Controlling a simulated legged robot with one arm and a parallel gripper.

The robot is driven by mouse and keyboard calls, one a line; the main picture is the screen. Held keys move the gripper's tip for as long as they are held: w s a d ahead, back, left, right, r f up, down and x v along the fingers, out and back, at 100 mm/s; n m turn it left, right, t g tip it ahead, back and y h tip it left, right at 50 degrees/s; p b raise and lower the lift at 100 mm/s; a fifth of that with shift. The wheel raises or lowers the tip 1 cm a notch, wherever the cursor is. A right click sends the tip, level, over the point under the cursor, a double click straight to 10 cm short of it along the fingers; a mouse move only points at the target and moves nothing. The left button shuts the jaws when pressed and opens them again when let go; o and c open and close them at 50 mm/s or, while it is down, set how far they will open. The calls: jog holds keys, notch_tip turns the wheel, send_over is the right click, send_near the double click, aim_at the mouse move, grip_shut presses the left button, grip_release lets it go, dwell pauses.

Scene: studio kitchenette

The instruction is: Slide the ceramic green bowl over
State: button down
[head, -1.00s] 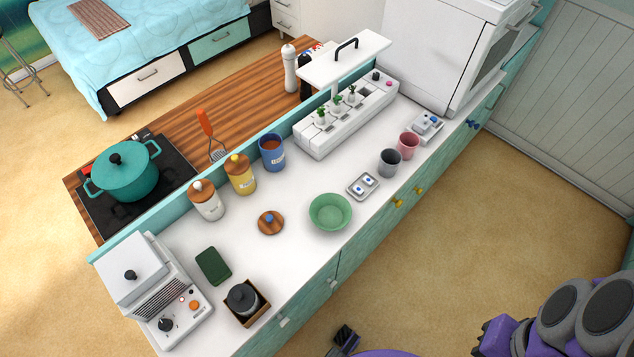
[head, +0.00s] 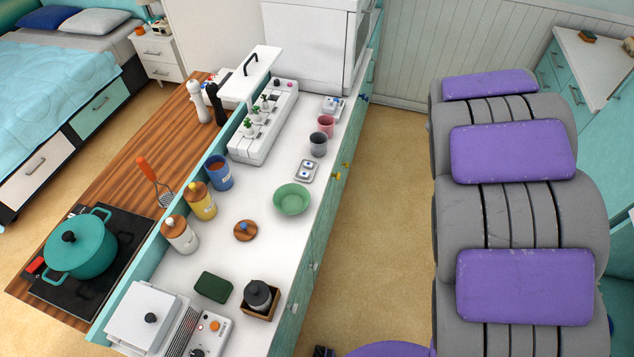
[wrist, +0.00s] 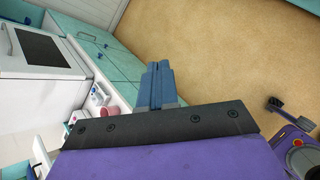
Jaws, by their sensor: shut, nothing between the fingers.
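The green ceramic bowl (head: 291,199) sits upright and empty on the white counter (head: 267,215), close to its right edge in the head view. It does not show in the wrist view. My gripper (wrist: 158,68) shows in the wrist view with its blue-grey fingers together and nothing between them. Behind the fingertips is tan floor, with the counter off to the left, so the gripper is apart from the bowl. My gripper cannot be made out in the head view, where my purple and grey arm fills the right side.
Near the bowl are a small switch plate (head: 306,171), a grey cup (head: 318,145), a pink cup (head: 326,125) and a wooden lid (head: 246,231). A boxed dark jar (head: 259,298) stands nearer. Canisters line the left side. Floor (head: 384,220) right of the counter is open.

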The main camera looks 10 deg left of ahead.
jog(key=w+a+f+n+y, duration=0.3)
jog(key=w+a+f+n, duration=0.25)
jog(key=a+n, duration=0.25)
jog(key=n+g+y+p, duration=0.4)
jog(key=n+g+y, duration=0.4)
jog(key=n, duration=1.1)
send_near(283, 189)
jog(key=shift+t+y, duration=0.5)
jog(key=shift+y, duration=0.2)
jog(key=f, duration=0.5)
jog(key=shift+s+f, duration=0.4)
jog(key=shift+w+a+r, duration=0.1)
jog(key=shift+w+a, duration=0.1)
jog(key=shift+a, duration=1)
jog(key=shift+w+a, duration=0.15)
jog(key=shift+a, duration=0.45)
